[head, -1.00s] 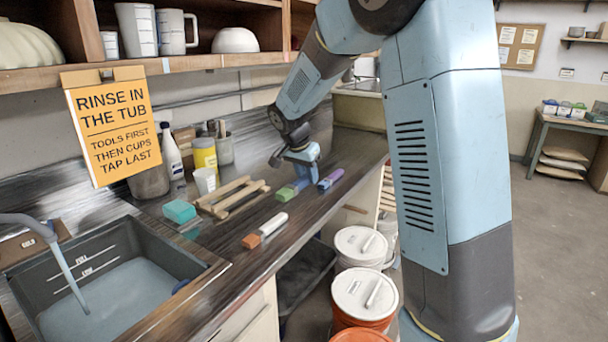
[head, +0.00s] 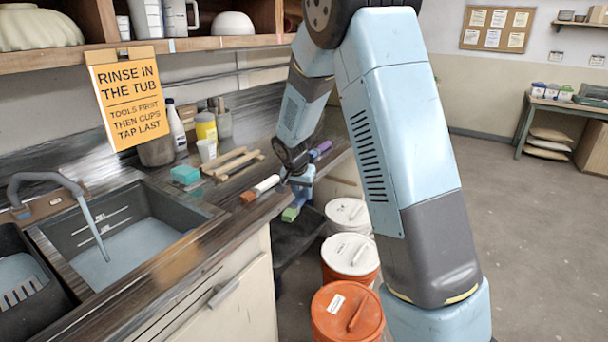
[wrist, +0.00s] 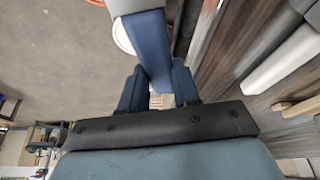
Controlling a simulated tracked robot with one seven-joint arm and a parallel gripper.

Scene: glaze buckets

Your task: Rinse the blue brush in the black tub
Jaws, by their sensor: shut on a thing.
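My gripper (head: 300,180) is shut on the blue brush, out at the counter's front edge. The brush's green end (head: 291,213) hangs below the jaws. In the wrist view the blue handle (wrist: 148,45) runs between the two fingers of my gripper (wrist: 158,88). A dark tub (head: 15,305) at the lower left holds water and a pale slotted piece, cut off by the picture edge. To its right is a dark grey sink basin (head: 205,214) with water and a running tap (head: 50,180). I cannot tell which of the two is the black tub.
A brush with a white handle (head: 266,184) and orange end lies near the counter edge beside my gripper. A purple brush (head: 321,149), a teal sponge (head: 185,174) and a wooden rack (head: 232,163) lie behind. Lidded buckets (head: 346,315) stand on the floor below.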

